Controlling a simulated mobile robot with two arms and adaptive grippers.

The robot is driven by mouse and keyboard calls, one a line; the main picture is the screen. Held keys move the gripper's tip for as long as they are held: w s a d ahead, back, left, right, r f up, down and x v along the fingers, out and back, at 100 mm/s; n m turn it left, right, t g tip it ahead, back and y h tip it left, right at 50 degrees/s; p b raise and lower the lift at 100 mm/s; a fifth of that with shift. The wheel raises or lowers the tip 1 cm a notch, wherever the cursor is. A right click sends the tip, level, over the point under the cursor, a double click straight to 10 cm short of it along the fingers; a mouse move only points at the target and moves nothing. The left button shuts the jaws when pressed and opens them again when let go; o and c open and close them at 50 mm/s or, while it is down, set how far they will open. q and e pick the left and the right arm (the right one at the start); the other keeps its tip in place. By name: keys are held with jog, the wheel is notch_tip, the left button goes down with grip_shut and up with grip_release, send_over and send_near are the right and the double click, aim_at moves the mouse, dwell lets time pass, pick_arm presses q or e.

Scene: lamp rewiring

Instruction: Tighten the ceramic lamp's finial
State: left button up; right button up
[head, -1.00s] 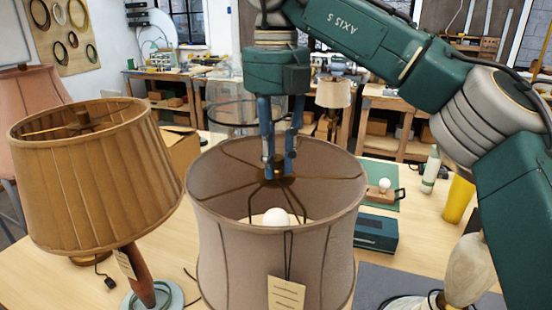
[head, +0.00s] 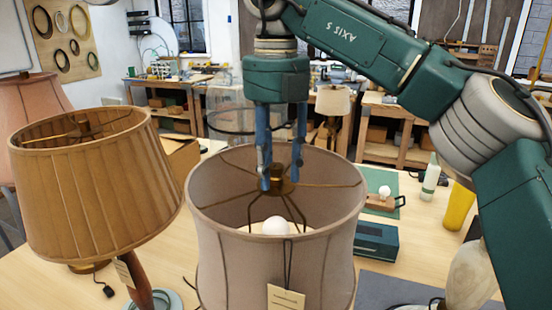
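A lamp with a grey-beige fabric shade (head: 225,260) stands front centre in the head view, seen from above. Its body is hidden, so I cannot tell its material. Inside the shade, wire spokes meet at a brass finial and hub (head: 283,184), with a white bulb (head: 275,226) below. My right gripper (head: 281,180) points straight down at the hub. Its blue fingers stand apart, one on each side of the finial, with a gap visible between them. The exact fingertip clearance is hard to see. My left gripper is not in view.
A tilted lamp with a tan pleated shade (head: 95,195) stands close at left. A cream rounded body (head: 468,272) stands at right, near a yellow cup (head: 458,206) and a bottle (head: 430,178). A dark green box (head: 375,241) lies behind the centre shade.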

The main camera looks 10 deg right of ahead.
aim_at(276, 165)
notch_tip(276, 165, up, 5)
jog(key=shift+r, duration=0.15)
jog(key=shift+s+a+r, duration=0.1)
jog(key=shift+r, duration=0.95)
